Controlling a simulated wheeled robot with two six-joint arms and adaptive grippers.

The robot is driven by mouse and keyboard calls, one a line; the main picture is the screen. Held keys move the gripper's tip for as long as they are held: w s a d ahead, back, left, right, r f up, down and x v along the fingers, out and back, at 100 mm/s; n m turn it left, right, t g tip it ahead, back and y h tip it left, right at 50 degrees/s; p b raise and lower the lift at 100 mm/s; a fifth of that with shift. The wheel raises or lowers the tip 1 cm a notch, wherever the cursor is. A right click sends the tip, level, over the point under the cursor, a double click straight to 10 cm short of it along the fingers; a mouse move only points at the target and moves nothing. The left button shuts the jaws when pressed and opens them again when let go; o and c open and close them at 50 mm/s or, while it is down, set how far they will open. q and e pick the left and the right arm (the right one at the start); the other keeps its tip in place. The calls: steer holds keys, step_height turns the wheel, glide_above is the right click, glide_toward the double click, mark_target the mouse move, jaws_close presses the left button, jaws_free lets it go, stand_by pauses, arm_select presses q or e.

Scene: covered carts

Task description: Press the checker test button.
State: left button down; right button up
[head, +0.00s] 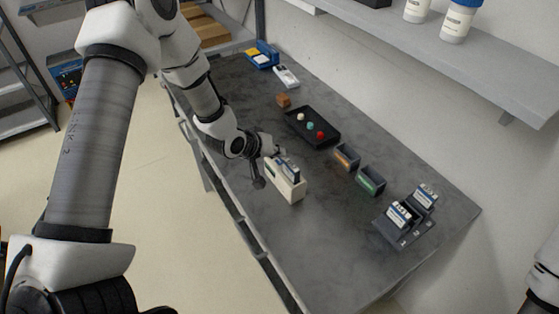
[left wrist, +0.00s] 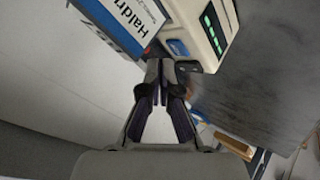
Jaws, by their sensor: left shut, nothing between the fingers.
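The checker (head: 290,190) is a small beige box on the grey cart top, with a blue-and-white cartridge (head: 288,168) standing in it. In the left wrist view the checker (left wrist: 203,28) shows a row of green lit bars, and the cartridge (left wrist: 110,20) bears a white label. My left gripper (head: 277,152) is shut and empty beside the checker's far end. In the left wrist view its fingertips (left wrist: 164,66) are very close to the button; I cannot tell whether they touch. My right gripper is out of view.
A black tray (head: 328,142) with small coloured parts lies behind the checker. Two small bins (head: 371,181) and a dark rack (head: 415,236) with cartridges stand to the right. A blue item (head: 262,54) sits at the far end. The cart's near area is clear.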

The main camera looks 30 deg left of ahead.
mark_target(277, 162)
arm_select(q)
steer(key=shift+f+b, duration=0.35)
steer(key=shift+f, duration=0.1)
steer(key=shift+f+b, duration=0.3)
steer(key=shift+f, duration=0.05)
stand_by(0.5)
stand_by(0.4)
steer(key=shift+r+p, duration=0.6)
steer(key=shift+r, duration=0.25)
step_height(277, 162, up, 5)
steer(key=p, duration=0.3)
steer(key=shift+p, duration=0.4)
